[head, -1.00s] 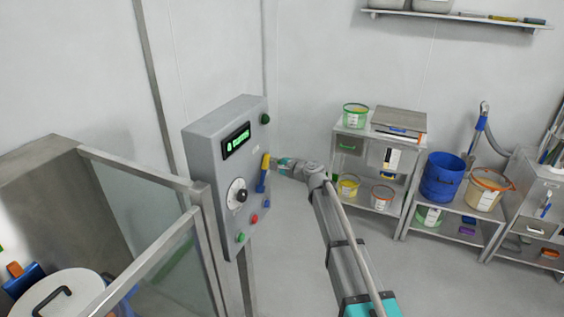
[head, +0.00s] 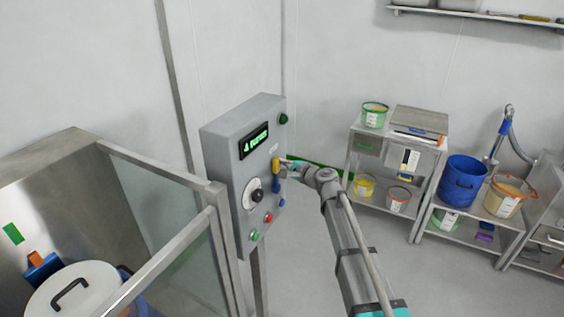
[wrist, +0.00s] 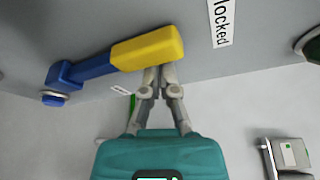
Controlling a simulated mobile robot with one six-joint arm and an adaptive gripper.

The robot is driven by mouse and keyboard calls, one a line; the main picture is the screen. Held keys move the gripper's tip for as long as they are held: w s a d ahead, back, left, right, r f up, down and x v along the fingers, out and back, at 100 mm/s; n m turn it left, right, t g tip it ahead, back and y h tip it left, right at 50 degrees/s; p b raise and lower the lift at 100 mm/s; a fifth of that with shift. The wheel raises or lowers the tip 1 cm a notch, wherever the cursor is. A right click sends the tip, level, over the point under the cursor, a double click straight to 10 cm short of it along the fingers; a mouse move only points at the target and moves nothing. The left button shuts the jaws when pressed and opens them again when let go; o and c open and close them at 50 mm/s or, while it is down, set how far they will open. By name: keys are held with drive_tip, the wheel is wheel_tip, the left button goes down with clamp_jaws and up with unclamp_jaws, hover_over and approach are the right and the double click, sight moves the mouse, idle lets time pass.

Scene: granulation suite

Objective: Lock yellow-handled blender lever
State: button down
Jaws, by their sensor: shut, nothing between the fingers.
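The blender lever has a yellow handle (head: 276,164) and a blue arm (head: 276,184), and sits on the right part of a grey control panel (head: 219,165). In the head view it stands about upright with the yellow end on top. In the wrist view the yellow handle (wrist: 148,48) is at the upper middle, and the blue arm (wrist: 88,67) runs left to its pivot. A label reading "locked" (wrist: 221,22) is beyond the yellow end. My gripper (wrist: 160,72) is shut and empty, its fingertips right beside the yellow handle; whether they touch it I cannot tell.
The panel also has a lit green display (head: 254,140), a black knob (head: 257,195) and several coloured buttons. A glass-sided metal enclosure (head: 160,195) is at left. Shelves with tubs (head: 372,115) and a blue bucket (head: 462,181) stand at right. Floor between is clear.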

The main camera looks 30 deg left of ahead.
drive_tip(key=shift+s, duration=0.2)
idle(0.3)
drive_tip(key=shift+w, duration=0.1)
drive_tip(key=w, duration=0.4)
drive_tip(key=shift+w+a, duration=0.1)
drive_tip(key=shift+w, duration=0.2)
approach(283, 155)
drive_tip(key=d, duration=0.1)
drive_tip(key=s+d, duration=0.1)
drive_tip(key=d, duration=0.1)
drive_tip(key=shift+s+f, duration=0.2)
drive_tip(key=shift+s, duration=0.15)
